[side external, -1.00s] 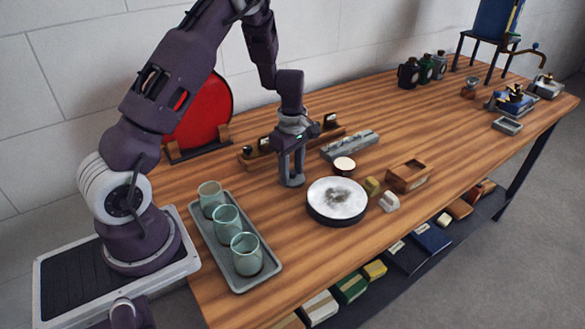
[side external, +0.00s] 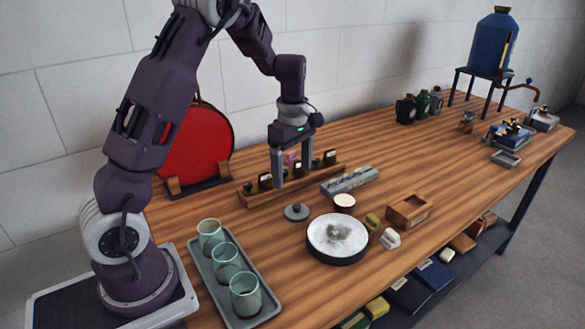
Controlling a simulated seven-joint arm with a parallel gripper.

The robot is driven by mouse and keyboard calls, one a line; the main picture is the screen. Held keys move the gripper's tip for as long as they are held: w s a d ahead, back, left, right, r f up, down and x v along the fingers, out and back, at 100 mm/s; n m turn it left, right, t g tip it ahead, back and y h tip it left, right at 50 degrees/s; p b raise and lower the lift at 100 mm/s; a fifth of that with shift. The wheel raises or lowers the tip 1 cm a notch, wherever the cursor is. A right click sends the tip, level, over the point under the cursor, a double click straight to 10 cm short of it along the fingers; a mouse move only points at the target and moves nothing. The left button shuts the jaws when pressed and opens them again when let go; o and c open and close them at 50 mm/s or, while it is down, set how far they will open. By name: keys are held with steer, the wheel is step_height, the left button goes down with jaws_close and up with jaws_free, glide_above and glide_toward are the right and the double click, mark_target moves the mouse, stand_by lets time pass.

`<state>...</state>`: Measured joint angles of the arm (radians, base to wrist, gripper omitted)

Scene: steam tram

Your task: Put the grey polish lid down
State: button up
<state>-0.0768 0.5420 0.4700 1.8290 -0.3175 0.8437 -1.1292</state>
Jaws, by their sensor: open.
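The grey polish lid (side external: 296,211) lies on the wooden table, a small round disc with a knob on top. It sits between the tray of glasses and the round dish, touching neither. My gripper (side external: 292,178) is open and empty, raised above and behind the lid, with its fingers pointing down in front of the wooden rack. A small round pot with a pale top (side external: 344,201) stands to the right of the lid, behind the dish.
A grey tray (side external: 204,279) with green glasses is at the front left. A dark-rimmed white dish (side external: 337,236), wooden rack (side external: 257,198), grey block (side external: 350,180) and open wooden box (side external: 408,209) surround the lid. A red disc (side external: 200,145) stands behind. The table's right middle is clear.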

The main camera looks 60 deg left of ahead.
steer(key=s+d+r+m+t+h, duration=0.1)
steer(key=s+d+r+m, duration=0.3)
steer(key=d+r, duration=0.15)
steer(key=s+d+r+m+t, duration=0.1)
steer(key=s+d+r+m, duration=0.35)
steer(key=r, duration=0.25)
steer(key=s+d+r+m+t, duration=0.1)
steer(key=s+d+m, duration=0.2)
steer(key=s+m, duration=0.3)
steer(key=s+d+m+t+y, duration=0.1)
steer(key=s+d+m+t, duration=0.1)
steer(key=s+m, duration=0.4)
steer(key=s+d, duration=0.1)
steer(key=s, duration=0.2)
steer(key=shift+r+t, duration=0.3)
steer(key=shift+r, duration=0.05)
